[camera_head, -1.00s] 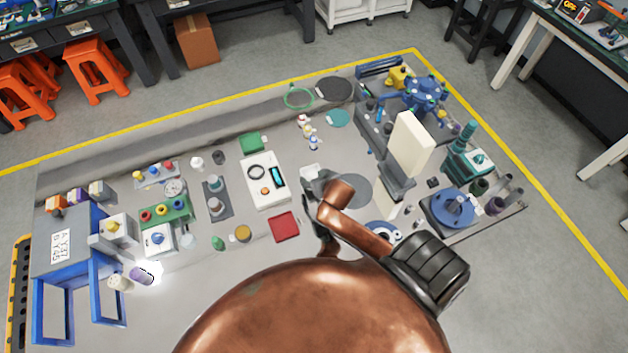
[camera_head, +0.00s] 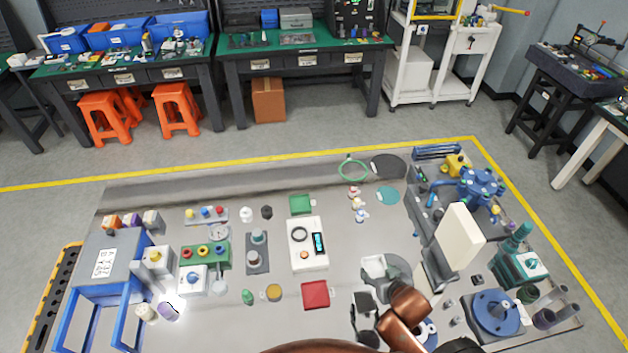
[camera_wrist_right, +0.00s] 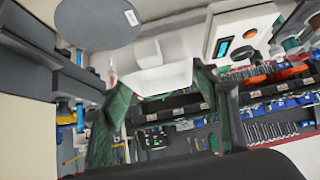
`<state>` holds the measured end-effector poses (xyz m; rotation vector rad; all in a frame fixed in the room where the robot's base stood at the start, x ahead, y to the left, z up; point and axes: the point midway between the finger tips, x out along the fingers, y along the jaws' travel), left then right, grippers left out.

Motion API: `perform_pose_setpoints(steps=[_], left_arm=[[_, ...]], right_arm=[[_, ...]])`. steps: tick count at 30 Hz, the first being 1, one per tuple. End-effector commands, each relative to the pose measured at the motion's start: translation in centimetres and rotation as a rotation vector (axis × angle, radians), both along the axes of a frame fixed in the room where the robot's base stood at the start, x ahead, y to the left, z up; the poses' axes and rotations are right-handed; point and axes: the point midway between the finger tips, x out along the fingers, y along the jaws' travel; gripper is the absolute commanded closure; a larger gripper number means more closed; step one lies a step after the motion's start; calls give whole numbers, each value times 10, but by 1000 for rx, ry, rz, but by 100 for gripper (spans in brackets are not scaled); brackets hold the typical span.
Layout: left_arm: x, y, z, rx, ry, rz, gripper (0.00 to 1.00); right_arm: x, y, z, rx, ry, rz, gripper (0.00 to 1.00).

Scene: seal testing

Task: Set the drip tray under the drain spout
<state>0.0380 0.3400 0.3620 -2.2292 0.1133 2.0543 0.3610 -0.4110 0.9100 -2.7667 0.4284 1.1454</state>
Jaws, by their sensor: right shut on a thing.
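My right gripper (camera_head: 368,298) is shut on a small white tray-like piece (camera_head: 374,265), which I take for the drip tray. In the right wrist view the white piece (camera_wrist_right: 160,62) sits between the dark green fingertips (camera_wrist_right: 165,88). In the head view it overlaps the left edge of a grey disc (camera_head: 399,268); its height above the bench is hard to judge. To its right stands a fixture with an upright cream panel (camera_head: 459,238). I cannot make out the drain spout. My left gripper is not in view.
A red tray (camera_head: 316,295) and a white instrument (camera_head: 307,243) lie left of the gripper. A blue-topped round fixture (camera_head: 496,312) and a teal machine (camera_head: 520,262) crowd the right. A blue valve-like unit (camera_head: 481,186) stands at the back right.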

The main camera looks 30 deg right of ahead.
Motion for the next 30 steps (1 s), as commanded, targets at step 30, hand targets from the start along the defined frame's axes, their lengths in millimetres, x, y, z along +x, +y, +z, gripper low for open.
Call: perform_pose_setpoints(steps=[30], left_arm=[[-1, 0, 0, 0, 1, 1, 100]], right_arm=[[141, 154, 119, 24, -8, 219, 73]])
